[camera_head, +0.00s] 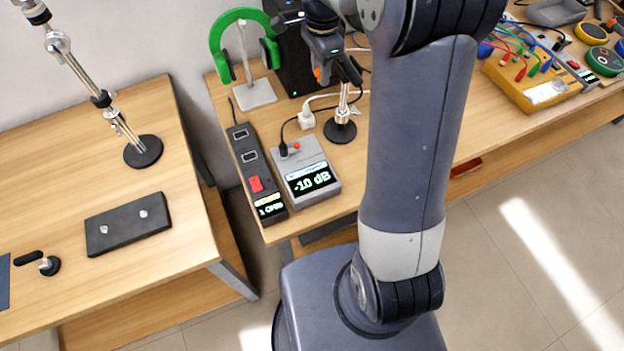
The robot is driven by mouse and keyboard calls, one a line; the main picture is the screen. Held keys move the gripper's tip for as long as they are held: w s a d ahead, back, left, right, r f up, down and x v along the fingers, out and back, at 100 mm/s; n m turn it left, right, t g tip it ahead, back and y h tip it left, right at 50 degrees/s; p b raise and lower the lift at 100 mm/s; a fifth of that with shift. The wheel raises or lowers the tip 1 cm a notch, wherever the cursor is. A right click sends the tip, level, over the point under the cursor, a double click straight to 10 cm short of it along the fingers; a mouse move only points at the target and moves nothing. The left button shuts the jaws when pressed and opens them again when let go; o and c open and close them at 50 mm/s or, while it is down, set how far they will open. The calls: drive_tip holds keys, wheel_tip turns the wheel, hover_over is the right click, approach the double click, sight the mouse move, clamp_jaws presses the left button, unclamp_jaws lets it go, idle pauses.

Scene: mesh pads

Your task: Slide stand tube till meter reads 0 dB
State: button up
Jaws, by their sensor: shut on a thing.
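The grey meter (304,168) lies near the front edge of the middle table, and its lit screen reads -10 dB. Behind it stands a small stand with a round black base (340,131) and an upright chrome tube (343,103). My gripper (343,74) is at the top of this stand, shut on the stand tube. The dark fingers and my arm hide the upper part of the tube and whatever sits on it. A bit of orange shows beside the fingers.
A black power strip (258,172) lies left of the meter, a white plug (306,119) and cables behind it. A headphone stand (257,94) with green headphones is at the back. The left table holds a taller chrome stand (143,151) and a black plate (127,224).

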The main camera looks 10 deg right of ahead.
drive_tip(key=shift+f+b, duration=1.3)
drive_tip(key=shift+f, duration=0.85)
drive_tip(key=o, duration=1.1)
drive_tip(key=shift+r, duration=0.1)
drive_tip(key=shift+r, duration=0.1)
wheel_tip(320, 180, up, 11)
drive_tip(key=shift+f, duration=0.15)
